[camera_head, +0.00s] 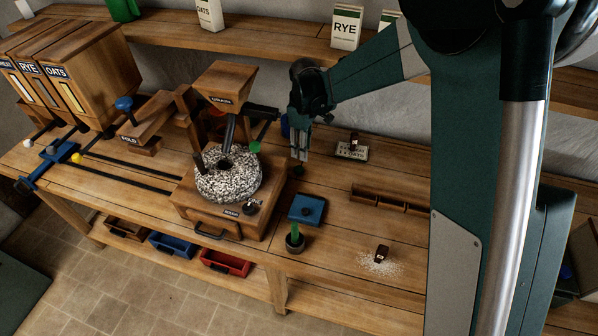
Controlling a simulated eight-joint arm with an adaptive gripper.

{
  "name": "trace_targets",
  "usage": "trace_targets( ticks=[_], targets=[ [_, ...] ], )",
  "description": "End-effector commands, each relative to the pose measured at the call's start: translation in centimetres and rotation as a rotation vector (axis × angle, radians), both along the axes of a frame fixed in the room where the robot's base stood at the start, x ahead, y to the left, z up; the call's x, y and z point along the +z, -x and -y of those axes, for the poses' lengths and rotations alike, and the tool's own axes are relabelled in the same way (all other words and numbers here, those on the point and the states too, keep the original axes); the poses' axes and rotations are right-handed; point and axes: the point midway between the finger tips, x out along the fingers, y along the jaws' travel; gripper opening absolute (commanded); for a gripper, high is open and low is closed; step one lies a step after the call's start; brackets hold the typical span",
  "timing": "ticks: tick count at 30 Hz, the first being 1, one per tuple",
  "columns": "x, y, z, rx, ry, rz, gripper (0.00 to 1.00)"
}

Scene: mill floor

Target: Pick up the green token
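A small dark green round piece (298,170), which looks like the green token, lies on the wooden bench right of the millstone. My gripper (299,157) points down just above it. The fingertips look close to the piece, but I cannot tell if they touch it. The fingers are small in this view, and whether they are apart or shut is unclear. Other green things are a green knob (255,147) on a lever by the mill and a green upright piece (295,231) in a dark cup.
The speckled millstone (228,182) and hopper (225,82) stand left of my gripper. A blue square plate (307,209) lies in front, a wooden rack (392,200) to the right. A labelled card (351,151) with a dark piece lies behind right. A dark red piece (381,253) sits in spilled grain.

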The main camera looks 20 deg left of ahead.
Motion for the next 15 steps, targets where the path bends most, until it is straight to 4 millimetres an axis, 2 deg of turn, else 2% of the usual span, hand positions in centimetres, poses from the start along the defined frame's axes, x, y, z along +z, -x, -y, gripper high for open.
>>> trace_targets(
  ticks=[3, 6, 15],
  targets=[
    [-1.6, 0.0, -1.3, 0.031, 0.007, -0.011, 0.30],
    [-2.3, 0.0, -1.8, 0.047, 0.010, -0.016, 0.30],
    [-2.6, 0.0, -2.1, 0.055, 0.013, -0.020, 0.30]
  ],
)
